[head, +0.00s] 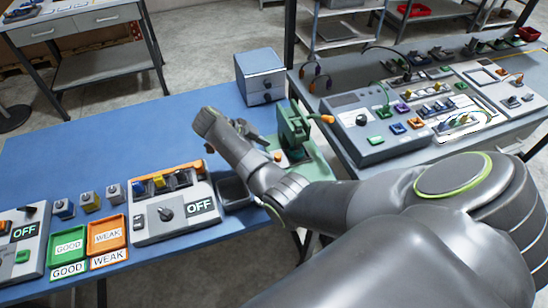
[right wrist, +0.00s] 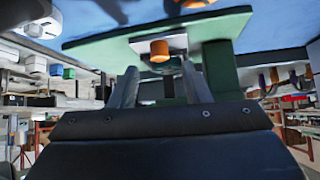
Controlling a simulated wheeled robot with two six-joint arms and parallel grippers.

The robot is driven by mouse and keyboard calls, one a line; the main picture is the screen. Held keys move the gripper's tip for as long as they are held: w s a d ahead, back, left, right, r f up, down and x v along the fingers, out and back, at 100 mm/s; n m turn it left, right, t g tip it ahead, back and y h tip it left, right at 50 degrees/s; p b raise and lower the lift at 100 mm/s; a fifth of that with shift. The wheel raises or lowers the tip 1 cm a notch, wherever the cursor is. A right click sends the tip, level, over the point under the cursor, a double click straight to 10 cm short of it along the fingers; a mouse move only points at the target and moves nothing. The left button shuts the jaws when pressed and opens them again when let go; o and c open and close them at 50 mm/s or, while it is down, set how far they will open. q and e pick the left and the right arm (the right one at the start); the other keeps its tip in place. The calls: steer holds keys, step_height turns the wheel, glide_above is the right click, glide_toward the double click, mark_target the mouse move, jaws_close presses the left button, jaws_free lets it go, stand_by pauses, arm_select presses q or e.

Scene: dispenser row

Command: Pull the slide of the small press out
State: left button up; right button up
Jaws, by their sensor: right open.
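The small press (head: 292,128) is green, with an orange-tipped lever, and stands on a pale green base (head: 316,168) at the right end of the blue table. Its slide has an orange knob (head: 277,156) at the front. In the right wrist view, this knob (right wrist: 160,50) sits before a pale slide block (right wrist: 178,43), in line with the gap between my fingers. My right gripper (head: 264,139) is open and empty beside the press; its spread fingers (right wrist: 160,82) also show in the wrist view. I cannot tell whether they reach around the knob. My left gripper is out of view.
A grey tray (head: 235,192) and a switch box marked OFF (head: 172,208) stand left of the press. A blue-grey drawer box (head: 260,76) stands behind it. A second table with panels (head: 375,125) is to the right. The blue table's back left is clear.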

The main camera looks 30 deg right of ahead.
mark_target(277, 155)
steer(key=shift+p+x, duration=0.4)
steer(key=shift+x, duration=1.85)
jaws_close()
